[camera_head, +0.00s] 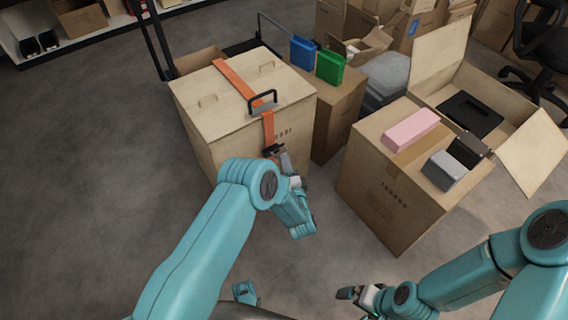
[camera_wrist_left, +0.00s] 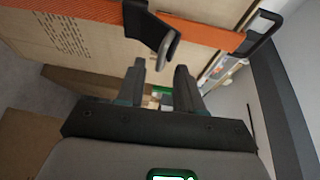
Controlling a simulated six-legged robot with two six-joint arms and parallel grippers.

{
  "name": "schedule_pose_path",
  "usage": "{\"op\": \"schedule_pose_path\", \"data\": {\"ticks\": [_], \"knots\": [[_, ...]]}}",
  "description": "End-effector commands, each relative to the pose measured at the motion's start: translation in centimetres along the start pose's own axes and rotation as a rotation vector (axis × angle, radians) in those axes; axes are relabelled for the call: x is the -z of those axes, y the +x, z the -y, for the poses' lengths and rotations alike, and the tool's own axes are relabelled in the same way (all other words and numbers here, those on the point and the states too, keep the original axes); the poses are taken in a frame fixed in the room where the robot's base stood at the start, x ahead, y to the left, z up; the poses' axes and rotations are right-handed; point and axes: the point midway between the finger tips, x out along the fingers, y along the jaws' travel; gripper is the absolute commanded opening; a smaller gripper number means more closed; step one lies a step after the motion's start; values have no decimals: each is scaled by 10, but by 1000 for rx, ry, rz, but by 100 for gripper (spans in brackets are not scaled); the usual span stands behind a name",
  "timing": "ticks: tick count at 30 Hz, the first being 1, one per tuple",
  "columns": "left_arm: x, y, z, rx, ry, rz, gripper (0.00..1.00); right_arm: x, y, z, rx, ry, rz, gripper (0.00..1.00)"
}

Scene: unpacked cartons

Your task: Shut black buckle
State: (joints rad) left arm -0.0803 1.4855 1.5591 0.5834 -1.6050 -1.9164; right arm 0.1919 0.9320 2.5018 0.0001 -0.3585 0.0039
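A tan box (camera_head: 205,115) has an orange strap (camera_head: 235,80) over its top and down its front. A black buckle (camera_head: 273,149) sits on the strap at the box front. In the left wrist view the black buckle (camera_wrist_left: 150,28) shows a grey metal tongue standing away from the strap. My left gripper (camera_head: 284,162) is at the buckle. In the left wrist view my left gripper (camera_wrist_left: 160,70) has its fingers apart, with the tongue just beyond and between the tips and nothing held. My right gripper (camera_head: 346,293) is low at the front; its finger gap is unclear.
A black frame (camera_head: 262,101) stands up on the strap at the box's top edge. A carton (camera_head: 385,190) with a pink block (camera_head: 411,130) and a grey block (camera_head: 444,170) stands to the right. Blue (camera_head: 302,53) and green (camera_head: 330,66) boxes sit behind. Floor at left is clear.

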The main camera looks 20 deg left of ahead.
Motion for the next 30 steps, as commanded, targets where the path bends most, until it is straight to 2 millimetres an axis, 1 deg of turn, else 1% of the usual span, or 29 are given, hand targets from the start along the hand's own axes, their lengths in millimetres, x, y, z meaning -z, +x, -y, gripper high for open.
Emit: {"op": "schedule_pose_path", "data": {"ticks": [1, 3, 6, 15, 16, 17, 18, 19, 30], "knots": [[0, 8, -2, 1, -1, 2, 36, 1, 4, -2, 0, 2, -2, 100], [0, 16, -2, 1, -2, 0, 36, 2, 6, -3, 0, 4, -4, 100], [0, 22, -1, 0, 0, 0, 36, 2, 7, -4, -1, 5, -5, 100], [0, 25, 0, -1, 0, -1, 36, 2, 7, -4, -1, 5, -6, 100], [0, 25, 0, -1, 0, -1, 29, 2, 7, -4, -1, 5, -6, 100], [0, 25, 0, -1, 0, -1, 20, 2, 7, -4, -1, 5, -6, 100], [0, 25, 0, -1, 0, -1, 7, 2, 7, -4, -1, 5, -6, 100], [0, 25, 0, -1, 0, -1, 0, 2, 7, -4, -1, 5, -6, 100], [0, 24, 0, -1, 0, -1, 0, 2, 7, -4, -1, 5, -5, 100]]}}
